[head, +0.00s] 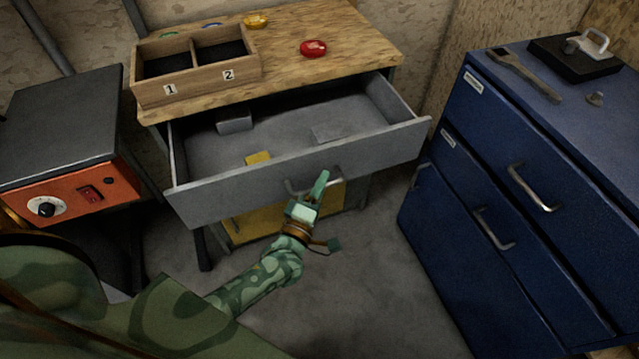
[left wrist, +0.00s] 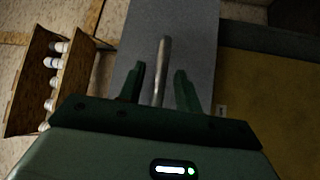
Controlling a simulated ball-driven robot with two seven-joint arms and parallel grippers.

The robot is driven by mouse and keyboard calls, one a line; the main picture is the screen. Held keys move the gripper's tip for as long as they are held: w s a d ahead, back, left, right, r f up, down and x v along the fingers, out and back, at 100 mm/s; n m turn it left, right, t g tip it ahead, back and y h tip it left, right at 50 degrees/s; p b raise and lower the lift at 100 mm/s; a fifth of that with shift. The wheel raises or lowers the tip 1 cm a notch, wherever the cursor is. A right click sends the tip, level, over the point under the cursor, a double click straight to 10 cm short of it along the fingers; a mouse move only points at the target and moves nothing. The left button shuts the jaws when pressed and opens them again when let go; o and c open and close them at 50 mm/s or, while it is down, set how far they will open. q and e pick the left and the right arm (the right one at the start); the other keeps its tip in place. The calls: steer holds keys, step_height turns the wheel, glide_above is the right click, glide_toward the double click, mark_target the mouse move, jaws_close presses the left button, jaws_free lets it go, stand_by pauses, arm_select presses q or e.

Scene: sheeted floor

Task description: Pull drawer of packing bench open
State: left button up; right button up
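The packing bench (head: 350,55) has a wooden top, and its grey drawer (head: 225,199) is pulled well out, showing the inside. The drawer's bar handle (head: 295,187) is on its front face and is partly hidden by my gripper in the head view. My left gripper (head: 320,188) is at the handle. In the left wrist view the handle (left wrist: 163,65) lies between the two fingers of the left gripper (left wrist: 160,80), with a gap visible on each side, so it is open around the handle. My right gripper is not in view.
Inside the drawer lie grey blocks (head: 234,121) and a yellow piece (head: 257,158). A two-compartment wooden tray (head: 195,86) and a red object (head: 313,48) are on the bench. A blue cabinet (head: 490,170) stands right, an orange-fronted unit (head: 120,190) left. Floor (head: 360,270) before the bench is clear.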

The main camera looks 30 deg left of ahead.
arm_select(q)
steer(key=s+d+f+p, duration=0.1)
steer(key=s+f+p, duration=0.1)
steer(key=s, duration=1.4)
steer(key=shift+s+f, duration=0.15)
steer(key=shift+f, duration=0.05)
